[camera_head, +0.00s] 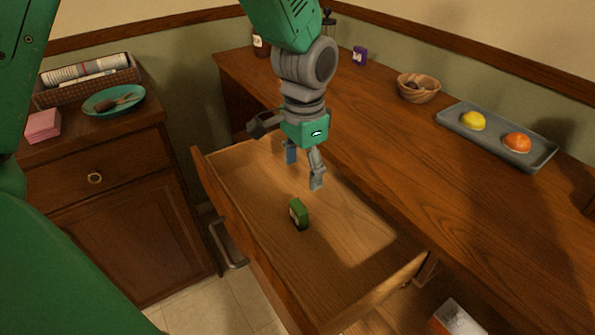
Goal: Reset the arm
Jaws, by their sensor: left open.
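My left gripper (304,168) hangs over the open drawer (345,262) with its fingers apart and nothing between them. It points down, above and behind a small green box (299,213) that stands on the drawer floor. The gripper and the box are apart. The drawer is pulled out from the wooden counter (370,125). My right gripper is not in view.
A left cabinet (120,190) holds a basket (85,90), teal plate (113,101) and pink stack (43,125).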

